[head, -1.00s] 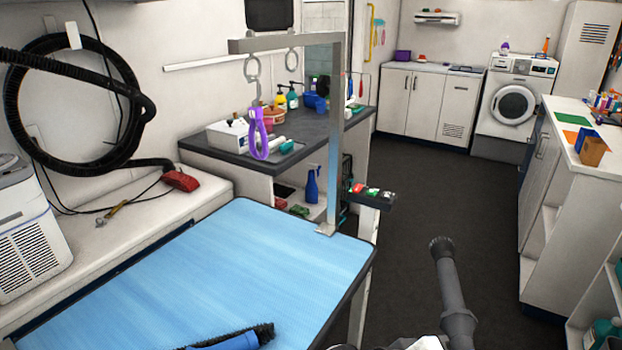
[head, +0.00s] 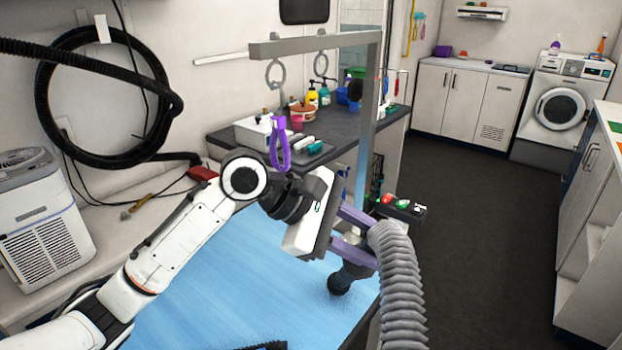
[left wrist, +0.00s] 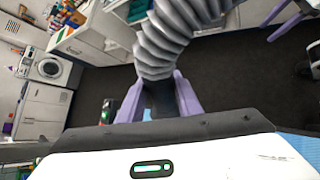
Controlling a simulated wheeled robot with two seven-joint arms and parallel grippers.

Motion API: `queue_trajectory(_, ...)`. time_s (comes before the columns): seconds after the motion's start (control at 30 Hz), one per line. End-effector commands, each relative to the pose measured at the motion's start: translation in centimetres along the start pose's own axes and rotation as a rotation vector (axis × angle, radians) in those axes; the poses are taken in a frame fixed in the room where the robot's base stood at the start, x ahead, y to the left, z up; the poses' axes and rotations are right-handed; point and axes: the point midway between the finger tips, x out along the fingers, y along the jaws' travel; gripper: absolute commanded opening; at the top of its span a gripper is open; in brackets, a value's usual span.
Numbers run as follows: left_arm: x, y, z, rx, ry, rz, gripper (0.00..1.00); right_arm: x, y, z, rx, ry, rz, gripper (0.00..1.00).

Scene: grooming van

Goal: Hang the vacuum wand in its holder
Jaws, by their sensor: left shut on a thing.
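My left gripper (head: 362,232) has lavender fingers and is shut on the vacuum wand. In the head view the wand's dark end (head: 347,278) hangs below the fingers over the blue table's right edge, and its grey ribbed hose (head: 400,285) runs down toward the bottom. In the left wrist view the dark wand body (left wrist: 160,100) sits between the fingers, with the hose (left wrist: 168,40) beyond. I cannot clearly make out the wand's holder. Lavender bars (left wrist: 288,24) at the wrist view's top right look like my right gripper; their opening is unclear.
The blue table (head: 215,300) carries a metal post and arm (head: 369,120) with a hanging purple loop (head: 279,143). A small dark bracket with red and green pieces (head: 400,207) sits just right of the gripper. The dark floor (head: 480,230) to the right is clear.

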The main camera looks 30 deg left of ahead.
Motion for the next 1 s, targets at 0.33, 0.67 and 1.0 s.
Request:
queue_trajectory(0.33, -12.0, 0.8, 4.0, -0.372, -0.203, -0.161, 0.05, -0.6, 0.0, -0.6, 0.000, 0.002, 0.001, 0.50)
queue_trajectory(0.67, -16.3, 0.2, 6.0, -0.450, -0.264, -0.229, 0.05, -0.7, 0.0, -0.8, 0.000, 0.004, 0.001, 0.50)
queue_trajectory(1.0, -14.6, -1.2, 4.2, -0.450, -0.266, -0.229, 0.05, 0.3, 0.1, 0.0, 0.000, 0.008, 0.001, 0.50)
